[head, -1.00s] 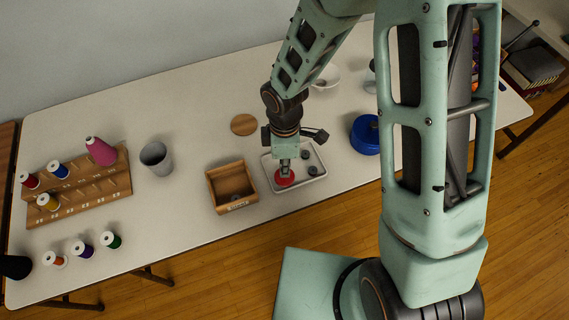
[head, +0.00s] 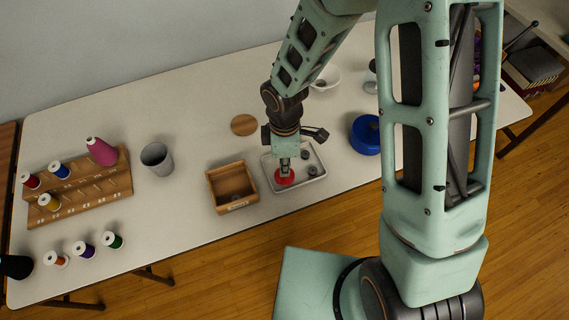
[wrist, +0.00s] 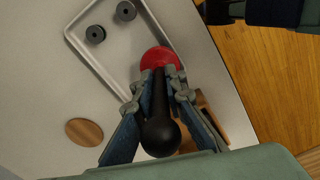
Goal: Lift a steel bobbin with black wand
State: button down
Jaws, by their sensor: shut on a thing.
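My gripper (head: 284,170) is shut on the black wand (wrist: 161,125), whose rounded handle end points toward the wrist camera. The wand's wide red end (wrist: 159,60) is on the far side of my fingertips (wrist: 160,78). In the head view the red end (head: 285,178) is over the left part of the pale tray (head: 292,186). Two dark grey bobbins, one (wrist: 95,34) and another (wrist: 125,11), lie in the tray, apart from the red end. The underside of the red end is hidden, so I cannot tell whether a bobbin touches it.
A wooden box (head: 213,193) stands left of the tray. A round wooden disc (head: 244,125), a grey cup (head: 157,158), a blue round object (head: 366,135) and a white bowl (head: 326,78) stand around. A thread rack (head: 85,190) is at far left.

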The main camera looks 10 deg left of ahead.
jog(key=shift+r+p, duration=2.35)
jog(key=shift+r, duration=0.85)
